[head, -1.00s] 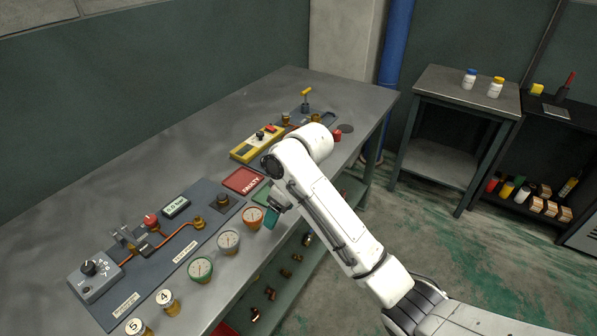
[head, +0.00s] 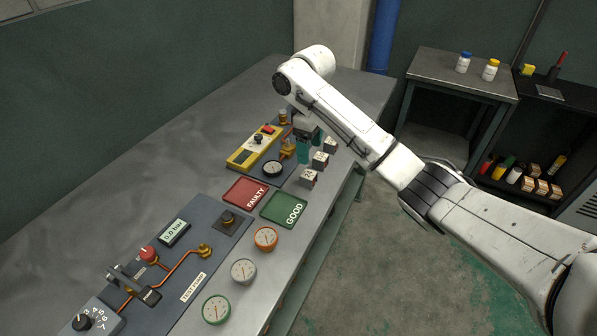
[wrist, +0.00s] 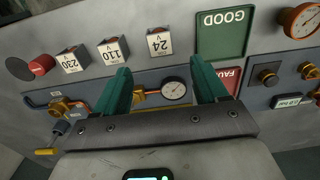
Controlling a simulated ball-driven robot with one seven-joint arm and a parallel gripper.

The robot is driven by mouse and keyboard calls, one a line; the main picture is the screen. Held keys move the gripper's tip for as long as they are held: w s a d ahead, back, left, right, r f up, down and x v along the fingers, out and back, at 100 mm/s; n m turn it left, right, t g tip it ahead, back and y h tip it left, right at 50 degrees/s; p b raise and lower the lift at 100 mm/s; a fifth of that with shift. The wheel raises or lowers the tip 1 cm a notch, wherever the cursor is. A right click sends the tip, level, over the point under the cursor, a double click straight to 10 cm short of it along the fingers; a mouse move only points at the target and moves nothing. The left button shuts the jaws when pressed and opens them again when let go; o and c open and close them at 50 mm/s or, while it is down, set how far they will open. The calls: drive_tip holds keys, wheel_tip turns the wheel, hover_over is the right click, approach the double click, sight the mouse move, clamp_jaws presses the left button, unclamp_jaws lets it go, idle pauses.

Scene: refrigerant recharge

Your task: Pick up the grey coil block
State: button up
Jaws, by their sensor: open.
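Three grey coil blocks with white labels stand in a row along the table edge. In the wrist view they read 24 (wrist: 159,43), 110 (wrist: 112,51) and 230 (wrist: 74,60). In the head view the nearest block (head: 308,178) is by the GOOD tray, with the middle block (head: 320,161) and far block (head: 330,146) behind it. My gripper (head: 308,145) has green fingers pointing down beside the row. In the wrist view my gripper (wrist: 161,77) is open and empty, and the 24 block shows beyond the gap between its fingertips. No block is between the fingers.
A green GOOD tray (head: 285,208) and a red FAULTY tray (head: 246,192) lie near the blocks. A black-rimmed gauge (head: 273,169) and a yellow device (head: 256,145) are close to my gripper. Several gauges line the front edge. The table's back left is clear.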

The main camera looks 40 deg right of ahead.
hover_over(309, 174)
wheel_tip(309, 174, down, 5)
drive_tip(key=shift+w+f, duration=0.1)
drive_tip(key=shift+f+p, duration=0.55)
drive_tip(key=shift+f, duration=2.15)
drive_tip(key=c, duration=1.1)
drive_tip(key=shift+r, duration=0.1)
drive_tip(key=shift+c, duration=0.2)
